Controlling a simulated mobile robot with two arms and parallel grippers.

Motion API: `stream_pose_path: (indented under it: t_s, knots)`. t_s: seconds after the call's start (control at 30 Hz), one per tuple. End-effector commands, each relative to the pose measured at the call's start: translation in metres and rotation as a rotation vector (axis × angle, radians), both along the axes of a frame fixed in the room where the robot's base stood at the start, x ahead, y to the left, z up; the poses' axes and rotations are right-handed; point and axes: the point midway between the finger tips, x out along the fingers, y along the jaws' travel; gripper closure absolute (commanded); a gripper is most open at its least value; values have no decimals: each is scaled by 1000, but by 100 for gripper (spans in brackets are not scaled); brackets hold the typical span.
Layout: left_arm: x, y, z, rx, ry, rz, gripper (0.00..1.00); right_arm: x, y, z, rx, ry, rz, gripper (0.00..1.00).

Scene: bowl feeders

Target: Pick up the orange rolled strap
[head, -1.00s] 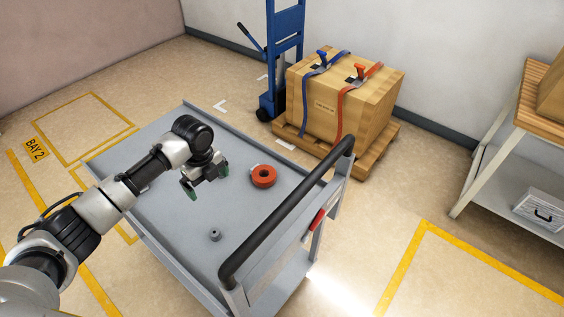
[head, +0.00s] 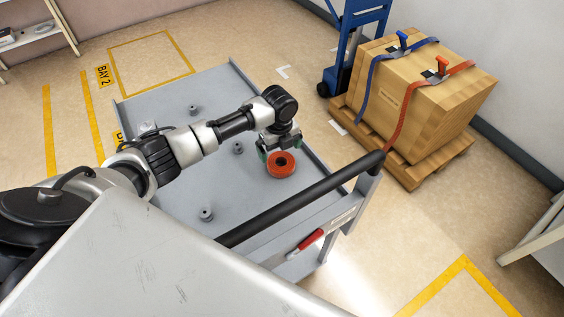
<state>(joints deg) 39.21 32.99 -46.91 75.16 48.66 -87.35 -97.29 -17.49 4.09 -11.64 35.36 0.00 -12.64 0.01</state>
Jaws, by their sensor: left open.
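The orange rolled strap (head: 283,172) is a ring-shaped roll with a dark centre. It lies flat on the grey cart top (head: 225,185), near the cart's right side. My left gripper (head: 280,149) is open, pointing down, right at the far edge of the strap in the picture. Its green-tipped fingers are spread to about the strap's width. I cannot tell whether they touch it or hover above it. My right gripper is not in view.
A black handle bar (head: 300,200) runs close on the near side of the strap. Several small grey pegs, one at the near left (head: 206,214), stand on the cart. A strapped wooden crate (head: 420,95) on a pallet and a blue hand truck (head: 345,60) stand beyond.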

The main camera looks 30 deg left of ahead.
Motion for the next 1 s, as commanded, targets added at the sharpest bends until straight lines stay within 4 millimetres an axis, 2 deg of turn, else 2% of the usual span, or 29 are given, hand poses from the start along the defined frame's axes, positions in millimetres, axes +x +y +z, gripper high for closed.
stream_pose_path:
  t_s: [0.17, 0.43, 0.77, 1.0]
  knots:
    - [-1, -1, -13, 0, 1, -1, 0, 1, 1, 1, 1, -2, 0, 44]
    - [-3, -4, -52, 0, 1, 1, 0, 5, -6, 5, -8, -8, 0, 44]
    - [-2, -3, -59, 0, -1, 0, 0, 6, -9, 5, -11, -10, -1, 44]
    - [-2, -3, -58, 1, -1, 0, 37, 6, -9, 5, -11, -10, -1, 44]
